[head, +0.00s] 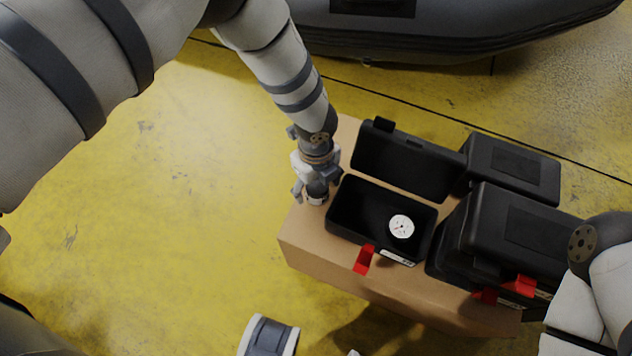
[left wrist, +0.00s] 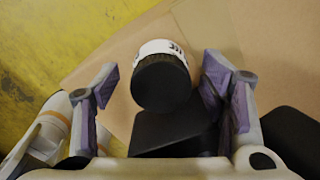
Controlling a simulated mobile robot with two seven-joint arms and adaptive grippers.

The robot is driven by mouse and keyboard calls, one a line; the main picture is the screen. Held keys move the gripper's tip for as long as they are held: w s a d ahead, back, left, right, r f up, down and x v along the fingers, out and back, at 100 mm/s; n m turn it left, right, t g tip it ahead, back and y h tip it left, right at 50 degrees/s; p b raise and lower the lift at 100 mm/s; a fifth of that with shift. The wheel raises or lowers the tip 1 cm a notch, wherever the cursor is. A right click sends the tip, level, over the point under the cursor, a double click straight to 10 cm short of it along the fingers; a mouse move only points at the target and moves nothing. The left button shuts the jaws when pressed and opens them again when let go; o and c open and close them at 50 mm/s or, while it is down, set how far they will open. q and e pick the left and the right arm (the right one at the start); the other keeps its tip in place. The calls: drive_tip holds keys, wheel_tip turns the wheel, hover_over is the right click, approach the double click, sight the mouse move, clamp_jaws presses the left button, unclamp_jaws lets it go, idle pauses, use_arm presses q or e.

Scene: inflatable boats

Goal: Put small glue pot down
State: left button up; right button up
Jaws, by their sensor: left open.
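The small glue pot (left wrist: 160,84), white with a black lid, shows in the left wrist view. It stands on the cardboard box (left wrist: 215,27), which also shows in the head view (head: 335,268). My left gripper (head: 315,197) is over the left end of that box, beside the open black case. In the left wrist view my left gripper (left wrist: 162,92) is open, with a finger on each side of the pot and a clear gap at the left finger. In the head view the gripper mostly hides the pot. My right gripper is not in view.
The open black case (head: 345,222) holds a round white dial (head: 401,226), with its lid raised behind. Closed black cases (head: 515,245) with red latches stand to the right. A dark inflatable boat (head: 440,40) lies behind. Yellow floor (head: 170,230) is free at left.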

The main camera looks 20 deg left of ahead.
sight(316, 183)
use_arm(q)
wheel_tip(316, 183, up, 12)
drive_tip(key=p, duration=0.2)
drive_tip(key=shift+p, duration=0.35)
